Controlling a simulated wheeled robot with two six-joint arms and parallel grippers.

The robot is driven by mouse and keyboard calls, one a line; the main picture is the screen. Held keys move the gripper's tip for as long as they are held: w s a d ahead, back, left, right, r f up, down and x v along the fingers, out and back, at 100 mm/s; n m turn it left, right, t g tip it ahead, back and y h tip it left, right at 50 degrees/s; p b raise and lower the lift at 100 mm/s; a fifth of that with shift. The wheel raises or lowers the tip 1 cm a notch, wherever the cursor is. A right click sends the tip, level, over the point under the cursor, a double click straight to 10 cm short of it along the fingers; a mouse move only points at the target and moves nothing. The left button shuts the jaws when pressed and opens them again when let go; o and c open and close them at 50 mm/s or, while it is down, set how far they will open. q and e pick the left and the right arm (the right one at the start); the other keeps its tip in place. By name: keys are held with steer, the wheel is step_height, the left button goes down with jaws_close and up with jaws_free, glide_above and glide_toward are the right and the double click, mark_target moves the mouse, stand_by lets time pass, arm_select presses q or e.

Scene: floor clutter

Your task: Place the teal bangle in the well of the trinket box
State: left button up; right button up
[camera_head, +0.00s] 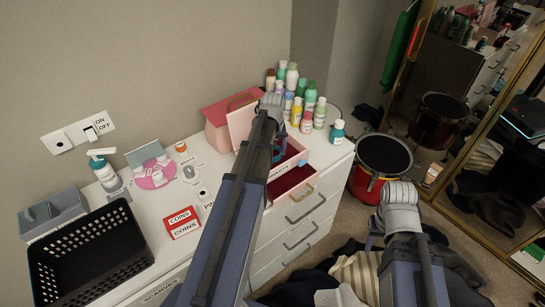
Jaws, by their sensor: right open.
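The pink trinket box (281,171) stands on the white dresser with its lid raised and a red-lined drawer (290,181) pulled out at the front. A small teal patch (277,155) shows in its upper part, beside dark parts of my left arm. It may be the teal bangle, but I cannot tell whether it is held or resting. My left arm crosses in front of the box and hides much of its left side and the well. Its jaws cannot be made out. My right arm is at the lower right, away from the box; its gripper is open and largely hidden.
Several bottles (308,105) crowd the dresser's back right. A black basket (92,258), a red coins box (181,221) and a pink round tray (154,177) stand on the left. A red bin (367,186) and a mirror are at the right. Clothes (357,276) cover the floor below.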

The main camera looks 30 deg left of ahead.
arm_select(q)
steer(key=shift+f, duration=0.55)
arm_select(e)
steer(key=shift+f, duration=0.55)
arm_select(q)
steer(key=shift+f, duration=0.1)
arm_select(e)
steer(key=shift+f, duration=0.1)
arm_select(q)
steer(key=shift+f+b, duration=0.15)
steer(key=shift+b, duration=0.2)
steer(key=o, duration=1.2)
steer(key=shift+o, duration=0.2)
step_height(320, 180, up, 12)
steer(key=s+p, duration=0.1)
steer(key=p, duration=1.1)
steer(key=shift+d+r, duration=0.25)
steer(key=shift+d, duration=0.15)
arm_select(e)
step_height(320, 180, up, 12)
arm_select(q)
steer(key=shift+s, duration=0.1)
